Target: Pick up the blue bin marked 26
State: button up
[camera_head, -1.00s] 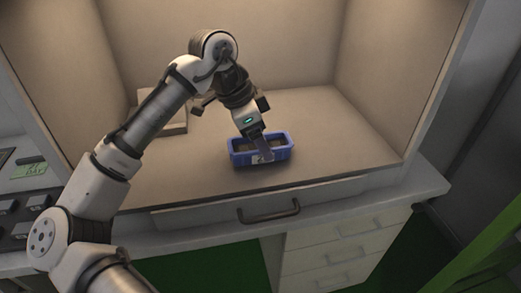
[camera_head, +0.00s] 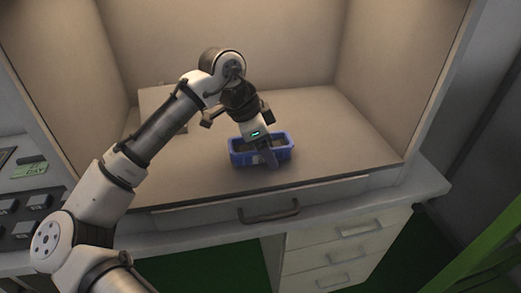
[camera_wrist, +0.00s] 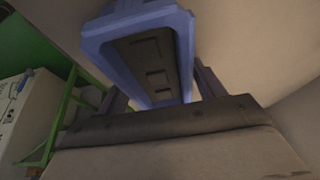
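The blue bin (camera_head: 237,155) sits on the cabinet floor near its front edge, with dark contents inside. A pale mark shows on its front wall, too small to read. My gripper (camera_head: 268,156) reaches down over the bin, with a finger in front of the front wall at the right. In the wrist view, the bin (camera_wrist: 183,22) lies in the space between my two spread fingers, and its dark inside shows. The fingers look open. I cannot tell whether either finger touches the bin.
A pale box (camera_head: 160,105) stands at the back left of the cabinet, behind my arm. The cabinet floor right of the bin is clear. A drawer handle (camera_head: 268,212) sits below the front edge. A green frame (camera_head: 480,245) stands at the lower right.

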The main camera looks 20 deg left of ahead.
jog(key=c, duration=1)
jog(key=shift+r, duration=0.1)
